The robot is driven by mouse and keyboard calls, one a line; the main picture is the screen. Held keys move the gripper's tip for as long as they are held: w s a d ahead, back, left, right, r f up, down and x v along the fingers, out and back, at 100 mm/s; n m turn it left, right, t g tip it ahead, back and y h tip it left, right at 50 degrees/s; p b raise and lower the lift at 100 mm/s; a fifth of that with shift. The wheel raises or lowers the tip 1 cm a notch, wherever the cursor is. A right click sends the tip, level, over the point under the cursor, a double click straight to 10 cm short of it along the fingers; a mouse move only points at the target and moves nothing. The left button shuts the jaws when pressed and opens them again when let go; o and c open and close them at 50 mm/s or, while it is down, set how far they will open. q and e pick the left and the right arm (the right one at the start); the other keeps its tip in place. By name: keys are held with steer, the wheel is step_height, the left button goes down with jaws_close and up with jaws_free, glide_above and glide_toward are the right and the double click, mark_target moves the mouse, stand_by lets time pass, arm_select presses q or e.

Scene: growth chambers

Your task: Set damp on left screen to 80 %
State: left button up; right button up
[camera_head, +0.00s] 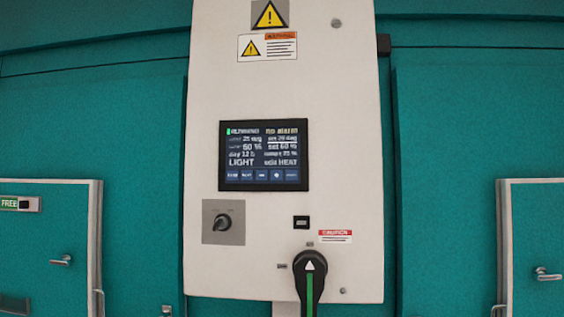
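A dark touch screen (264,155) is set in a tall pale control panel (340,110) straight ahead. Its top line reads running, with a green mark, and no alarm. Below are small rows that seem to read 25 deg, 60 % and set 60 %, then day 12 h, LIGHT and HEAT; the small labels are blurred. A row of small touch buttons (262,175) runs along its lower edge. Only this one screen is in view. Neither of my grippers is in view.
Below the screen are a rotary switch (223,224), a small black square (301,222) and a large black handle (310,268) with a green stripe. Teal doors with lever handles stand at left (50,235) and right (535,225). The left one has a FREE sign (20,204).

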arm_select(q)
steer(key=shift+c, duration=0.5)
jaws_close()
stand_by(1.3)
